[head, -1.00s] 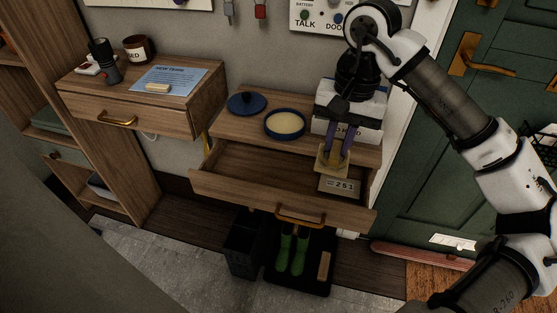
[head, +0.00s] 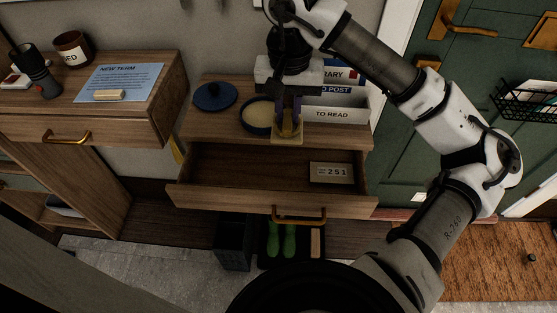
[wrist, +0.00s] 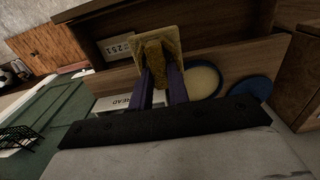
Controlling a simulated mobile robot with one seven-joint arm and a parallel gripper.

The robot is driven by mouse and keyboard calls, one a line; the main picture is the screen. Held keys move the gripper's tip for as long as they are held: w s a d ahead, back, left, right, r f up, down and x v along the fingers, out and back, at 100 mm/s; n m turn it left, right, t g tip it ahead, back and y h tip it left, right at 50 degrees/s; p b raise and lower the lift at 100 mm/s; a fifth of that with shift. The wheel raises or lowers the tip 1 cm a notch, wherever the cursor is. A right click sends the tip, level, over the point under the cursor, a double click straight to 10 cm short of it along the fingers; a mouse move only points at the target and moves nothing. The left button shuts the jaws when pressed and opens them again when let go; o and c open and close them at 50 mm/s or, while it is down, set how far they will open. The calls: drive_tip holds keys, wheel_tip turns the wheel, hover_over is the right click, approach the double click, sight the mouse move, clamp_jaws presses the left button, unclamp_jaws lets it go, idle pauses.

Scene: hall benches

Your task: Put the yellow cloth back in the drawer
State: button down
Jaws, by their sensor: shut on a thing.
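My gripper (head: 290,118) is shut on the yellow cloth (head: 287,139), a flat, squarish piece pinched in the middle. It hangs in the head view at the cabinet top's front edge, by the back of the open drawer (head: 270,200). In the wrist view the cloth (wrist: 171,38) spreads beyond the purple fingers of my gripper (wrist: 158,72). The drawer has a brass handle and holds a plate marked 251 (head: 331,173) at its right; its left and middle look empty. How high the cloth is above the drawer is hard to tell.
An open blue tin (head: 258,128) of cream stands left of my gripper, its blue lid (head: 214,96) further left. A letter rack (head: 336,114) stands at the right. A shut drawer (head: 95,133) is in the left unit.

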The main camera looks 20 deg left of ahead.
sight(287, 129)
wheel_tip(287, 129, down, 17)
drive_tip(key=shift+f+p, duration=0.15)
drive_tip(key=shift+p, duration=0.85)
drive_tip(key=c, duration=1.3)
unclamp_jaws()
drive_tip(key=shift+c, duration=0.2)
wheel_tip(287, 129, up, 12)
drive_tip(key=shift+r+b, duration=0.1)
drive_tip(key=shift+b, duration=1)
